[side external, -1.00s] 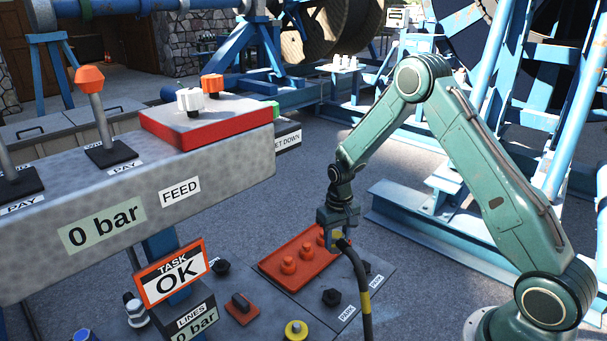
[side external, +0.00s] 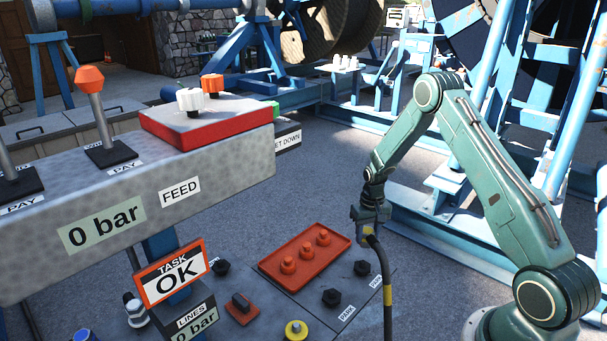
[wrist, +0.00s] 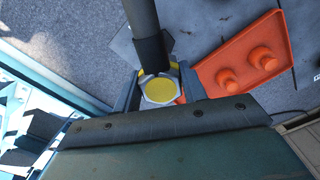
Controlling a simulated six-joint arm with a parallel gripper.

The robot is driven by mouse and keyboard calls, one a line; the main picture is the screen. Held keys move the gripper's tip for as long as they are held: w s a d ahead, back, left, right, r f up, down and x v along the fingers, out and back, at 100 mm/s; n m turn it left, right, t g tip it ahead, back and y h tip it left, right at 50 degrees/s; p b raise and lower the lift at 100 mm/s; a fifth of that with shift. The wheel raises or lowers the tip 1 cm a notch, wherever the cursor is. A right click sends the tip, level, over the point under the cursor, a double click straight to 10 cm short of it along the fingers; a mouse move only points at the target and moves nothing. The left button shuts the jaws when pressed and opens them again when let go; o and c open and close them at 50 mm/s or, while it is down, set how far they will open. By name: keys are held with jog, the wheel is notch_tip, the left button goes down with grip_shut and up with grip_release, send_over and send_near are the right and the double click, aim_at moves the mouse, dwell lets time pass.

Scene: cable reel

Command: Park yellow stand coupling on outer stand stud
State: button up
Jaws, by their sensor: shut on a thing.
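My gripper (side external: 371,226) is shut on the yellow coupling, held up off the panel. In the wrist view the gripper (wrist: 160,82) has a finger on either side of the coupling (wrist: 161,91), with its round yellow face showing. In the side view the coupling is mostly hidden by the fingers. A black hose (side external: 383,262) with a yellow band hangs from it. Two black studs stand on the floor panel: one (side external: 331,297) by a PARK label and one (side external: 361,268) farther back, near and below my gripper. I cannot tell which is the outer one.
A red tray (side external: 268,269) with orange studs lies left of my gripper. A yellow knob (side external: 296,330), a red-based switch (side external: 241,308) and another black stud (side external: 221,267) are farther left. The grey console (side external: 150,215) and blue reel frame (side external: 430,245) flank the work area.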

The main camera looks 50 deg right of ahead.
aim_at(364, 263)
jog(key=shift+f, duration=4.2)
jog(key=shift+f, duration=0.45)
jog(key=o, duration=1.2)
notch_tip(364, 263, up, 14)
jog(key=shift+f, duration=0.1)
